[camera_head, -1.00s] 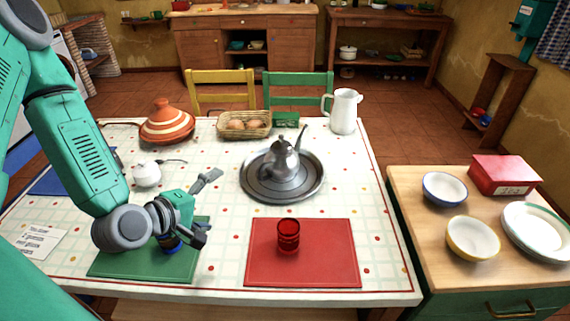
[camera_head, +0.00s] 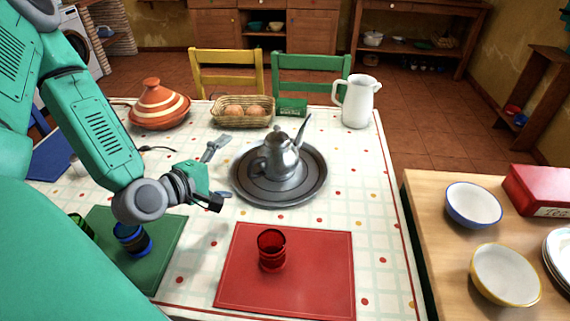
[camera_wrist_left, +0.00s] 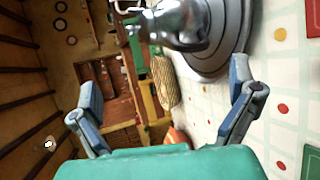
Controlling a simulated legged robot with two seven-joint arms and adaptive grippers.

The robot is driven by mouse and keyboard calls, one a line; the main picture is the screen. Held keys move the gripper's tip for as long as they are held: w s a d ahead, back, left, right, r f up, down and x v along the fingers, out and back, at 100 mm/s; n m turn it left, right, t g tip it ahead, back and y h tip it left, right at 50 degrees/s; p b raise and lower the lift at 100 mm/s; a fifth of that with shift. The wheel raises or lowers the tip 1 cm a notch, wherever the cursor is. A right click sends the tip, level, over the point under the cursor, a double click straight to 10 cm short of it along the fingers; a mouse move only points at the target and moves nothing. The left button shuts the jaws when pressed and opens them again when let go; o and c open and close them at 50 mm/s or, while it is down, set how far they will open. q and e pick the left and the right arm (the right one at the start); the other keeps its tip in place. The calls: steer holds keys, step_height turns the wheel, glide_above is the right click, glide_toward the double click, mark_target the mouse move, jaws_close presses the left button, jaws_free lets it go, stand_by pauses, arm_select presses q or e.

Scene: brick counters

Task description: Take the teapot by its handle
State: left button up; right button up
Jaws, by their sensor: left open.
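A silver teapot (camera_head: 281,158) stands upright on a round grey metal tray (camera_head: 310,192) in the middle of the table. Its handle (camera_head: 259,166) faces left, toward my left gripper, and its spout points up to the right. My left gripper (camera_head: 218,172) is open and empty, just left of the tray and apart from the teapot. In the left wrist view the teapot (camera_wrist_left: 180,22) shows at the top, cut off by the frame, beyond and between the spread fingers (camera_wrist_left: 165,105). My right gripper is not in view.
A red glass (camera_head: 271,250) stands on a red mat (camera_head: 318,285) in front of the tray. A blue glass (camera_head: 133,240) stands on a green mat (camera_head: 160,262) under my left arm. Behind are an egg basket (camera_head: 241,111), a striped tagine (camera_head: 158,106) and a white jug (camera_head: 358,102).

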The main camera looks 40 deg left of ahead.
arm_select(q)
step_height(320, 180, down, 5)
steer(key=a+b, duration=0.2)
steer(key=b, duration=0.6)
glide_toward(264, 161)
steer(key=x, duration=0.3)
steer(key=a+x, duration=0.1)
steer(key=x, duration=0.1)
steer(key=shift+f, duration=0.35)
steer(key=shift+w+a+f, duration=0.1)
steer(key=shift+a, duration=0.05)
steer(key=x, duration=0.4)
steer(key=shift+w+d, duration=0.2)
steer(key=shift+d, duration=0.1)
steer(key=shift+w+d, duration=0.2)
steer(key=shift+w, duration=0.1)
steer(key=shift+a, duration=0.15)
steer(key=shift+c, duration=1.3)
steer(key=shift+a+f, duration=0.1)
steer(key=shift+a, duration=0.25)
steer(key=c, duration=2)
steer(key=shift+o, duration=0.2)
steer(key=shift+w+d, duration=0.1)
steer(key=shift+d, duration=0.1)
steer(key=shift+d+r, duration=0.15)
steer(key=shift+r, duration=0.1)
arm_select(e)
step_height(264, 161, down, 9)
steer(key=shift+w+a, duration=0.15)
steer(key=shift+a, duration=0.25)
